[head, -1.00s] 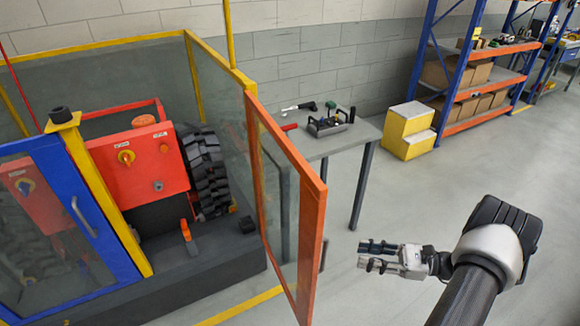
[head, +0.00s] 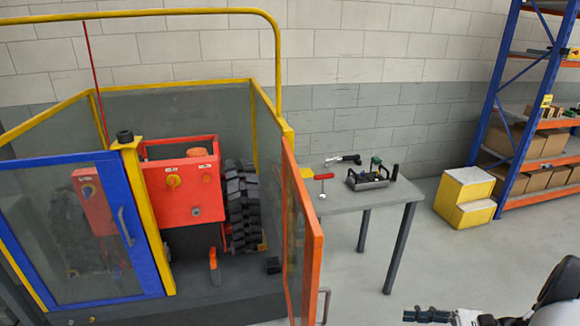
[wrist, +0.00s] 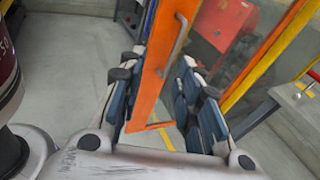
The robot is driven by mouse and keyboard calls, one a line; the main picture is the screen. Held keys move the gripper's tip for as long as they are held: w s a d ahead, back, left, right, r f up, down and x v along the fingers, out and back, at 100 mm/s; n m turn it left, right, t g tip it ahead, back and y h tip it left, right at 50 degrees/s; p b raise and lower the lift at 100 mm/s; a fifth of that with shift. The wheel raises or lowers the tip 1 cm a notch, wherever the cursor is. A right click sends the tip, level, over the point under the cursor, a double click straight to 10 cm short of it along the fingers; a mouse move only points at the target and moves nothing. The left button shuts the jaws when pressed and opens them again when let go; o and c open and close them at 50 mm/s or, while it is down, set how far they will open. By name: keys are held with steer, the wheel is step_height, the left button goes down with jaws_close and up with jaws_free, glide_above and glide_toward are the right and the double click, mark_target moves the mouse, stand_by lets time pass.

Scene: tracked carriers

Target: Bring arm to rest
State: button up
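My gripper (head: 432,316) shows at the bottom right of the head view, held out to the left over the floor, apart from the orange door. In the wrist view my gripper (wrist: 158,100) has its two padded fingers spread apart with nothing between them. Beyond the fingers stands the orange-framed door (wrist: 160,60) with a grey handle (wrist: 179,35). In the head view the orange door (head: 303,240) stands swung out from the cell. Most of my arm is cut off by the lower right edge of the head view.
The caged cell holds a red control box (head: 185,190) and a black track (head: 242,205); its blue door (head: 126,222) is at left. A grey table (head: 365,200) bears a tool tray (head: 370,180). Floor between is clear.

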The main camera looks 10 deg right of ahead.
steer(key=s+a+r+n+g+h, duration=0.1)
steer(key=a+r+n+g+h, duration=0.65)
steer(key=a+r, duration=0.65)
steer(key=s+a+r+n+t+h, duration=0.3)
steer(key=s+a+r+n+h, duration=0.3)
steer(key=s+a+n, duration=0.4)
steer(key=s+n, duration=0.1)
steer(key=n, duration=0.3)
steer(key=shift+s+a+r+n+t+h, duration=0.2)
steer(key=shift+s+n+t+h, duration=0.15)
steer(key=shift+n+t, duration=0.3)
steer(key=shift+d, duration=0.1)
